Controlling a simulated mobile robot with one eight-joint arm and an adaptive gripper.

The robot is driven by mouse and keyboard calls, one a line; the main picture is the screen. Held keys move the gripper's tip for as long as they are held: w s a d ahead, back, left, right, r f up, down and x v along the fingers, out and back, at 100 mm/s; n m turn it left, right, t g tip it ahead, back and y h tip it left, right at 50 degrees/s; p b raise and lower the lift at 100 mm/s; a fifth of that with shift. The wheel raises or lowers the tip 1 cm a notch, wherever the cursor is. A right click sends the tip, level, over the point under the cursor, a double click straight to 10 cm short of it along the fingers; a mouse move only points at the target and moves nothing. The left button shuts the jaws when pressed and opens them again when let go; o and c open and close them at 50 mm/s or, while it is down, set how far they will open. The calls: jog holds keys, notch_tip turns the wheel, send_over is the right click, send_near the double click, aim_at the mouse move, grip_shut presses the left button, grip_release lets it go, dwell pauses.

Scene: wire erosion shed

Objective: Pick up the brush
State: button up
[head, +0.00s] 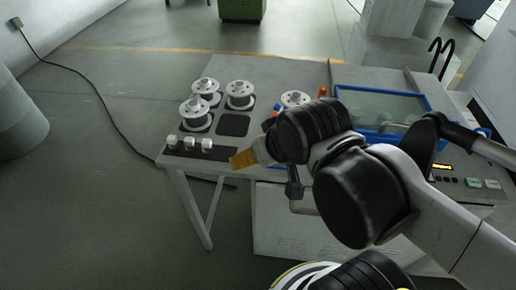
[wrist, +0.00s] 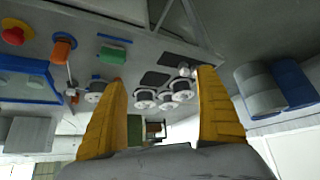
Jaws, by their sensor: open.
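I cannot make out a brush for certain in either view. My gripper (head: 243,159) is above the front edge of the workbench (head: 285,76), near the left end in the head view. In the wrist view my gripper (wrist: 162,76) shows two yellow fingers spread wide, with nothing held between them. A small orange piece (head: 322,90) stands beside the blue-framed tank in the head view. The wrist view, which looks upside down, shows an orange block (wrist: 63,49) and a green block (wrist: 112,56); I cannot tell what they are. My arm hides part of the bench.
Several white spools (head: 240,94) stand on the bench's left part, with small white blocks (head: 189,142) along the front edge. A blue-framed tank (head: 428,101) is at the right. A red button (wrist: 13,35) shows in the wrist view. Open floor lies left, crossed by a cable (head: 95,98).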

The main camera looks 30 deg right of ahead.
jog(key=shift+o, duration=0.5)
notch_tip(320, 180, down, 4)
jog(key=b, duration=0.3)
jog(key=shift+r+b, duration=0.2)
jog(key=shift+b, duration=0.1)
jog(key=w+d+f+m+g+p, duration=0.1)
jog(key=w+d+m+g+p, duration=0.1)
jog(key=w+d, duration=0.1)
jog(key=w+d+f+m+g+p, duration=0.1)
jog(key=w+d+m+g+p, duration=0.1)
jog(key=w+d, duration=0.2)
jog(key=w+d+f+m+g+p, duration=0.1)
jog(key=w+d+m+g+p, duration=0.1)
jog(key=d, duration=0.4)
jog(key=shift+w+d+f+m+g, duration=0.2)
jog(key=shift+w+g, duration=0.1)
jog(key=shift+w, duration=0.2)
jog(key=shift+w+d+f+m+g, duration=0.2)
jog(key=shift+w+g, duration=0.1)
jog(key=shift+w, duration=0.15)
notch_tip(320, 180, down, 5)
jog(key=shift+f+b, duration=0.1)
jog(key=shift+b, duration=0.45)
notch_tip(320, 180, down, 6)
jog(key=shift+a+f+b, duration=0.1)
jog(key=shift+a+b, duration=0.05)
jog(key=shift+b, duration=1.1)
jog(key=c, duration=1.4)
